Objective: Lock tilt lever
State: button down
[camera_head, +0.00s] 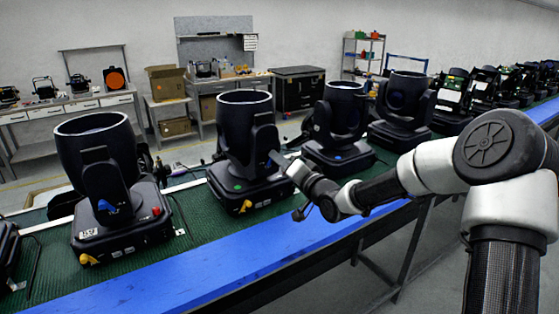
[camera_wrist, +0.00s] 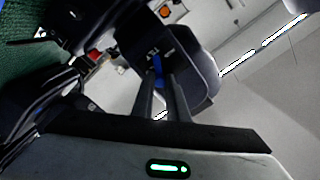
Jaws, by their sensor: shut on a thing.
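A black moving-head light (camera_head: 240,130) stands upright on the belt, its round head held in a yoke. My gripper (camera_head: 279,162) reaches the right side of that yoke from the right. The blue tilt lever (camera_wrist: 158,70) shows in the wrist view on the dark yoke arm (camera_wrist: 185,62). My gripper's two fingers (camera_wrist: 161,82) are shut on the blue lever, which lies between their tips. In the head view the lever is hidden by my gripper. I cannot tell whether the lever is in its locked position.
A similar light (camera_head: 100,170) with a blue lever (camera_head: 106,206) stands to the left. Another light (camera_head: 340,125) stands close to the right. A blue rail (camera_head: 210,262) runs along the front of the green belt (camera_head: 195,212). Workbenches stand behind.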

jog(key=c, duration=1.7)
grip_release()
jog(key=shift+c, duration=0.2)
jog(key=v, duration=1.7)
jog(key=shift+d, duration=0.2)
jog(key=shift+s, duration=0.15)
